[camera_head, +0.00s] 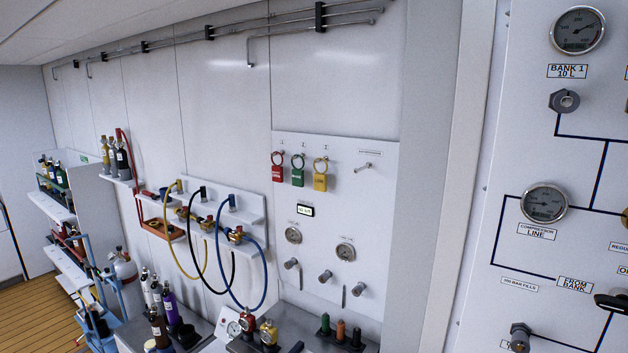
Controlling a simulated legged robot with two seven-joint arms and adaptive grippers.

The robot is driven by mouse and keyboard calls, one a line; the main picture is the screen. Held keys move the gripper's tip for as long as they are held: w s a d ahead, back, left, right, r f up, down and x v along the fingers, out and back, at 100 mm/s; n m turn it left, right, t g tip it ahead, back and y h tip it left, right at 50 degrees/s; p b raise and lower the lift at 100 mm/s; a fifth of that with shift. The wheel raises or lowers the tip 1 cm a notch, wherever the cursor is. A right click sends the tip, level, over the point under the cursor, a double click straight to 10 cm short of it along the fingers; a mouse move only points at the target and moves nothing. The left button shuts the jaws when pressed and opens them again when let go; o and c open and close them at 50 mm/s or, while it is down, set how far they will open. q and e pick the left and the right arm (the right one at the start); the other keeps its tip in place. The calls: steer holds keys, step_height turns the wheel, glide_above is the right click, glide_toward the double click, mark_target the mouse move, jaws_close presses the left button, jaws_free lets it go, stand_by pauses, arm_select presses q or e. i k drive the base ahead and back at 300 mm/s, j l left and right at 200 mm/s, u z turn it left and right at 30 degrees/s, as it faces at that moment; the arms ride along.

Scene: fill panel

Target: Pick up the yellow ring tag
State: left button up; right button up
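The yellow ring tag (320,181) hangs on the white wall panel (378,215), near its top. It has a yellow ring above a flat yellow tag with a light label. A green ring tag (298,176) hangs just to its left, and a red ring tag (277,172) hangs left of the green one. Neither of my grippers shows in the head view.
Gauges and knobs sit on the panel below the tags, with a small peg (365,168) to their right. A shelf (246,203) with yellow, black and blue hoses is on the left. A large gauge panel (520,180) stands close on the right. A bench (290,342) with fittings lies below.

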mark_target(320, 179)
steer(key=i+j+z, duration=0.1)
steer(key=i+j, duration=0.3)
steer(key=j, duration=0.2)
steer(key=i+j+z, duration=0.15)
steer(key=j, duration=0.15)
steer(key=i+j, duration=0.2)
steer(key=j, duration=0.15)
steer(key=z, duration=0.05)
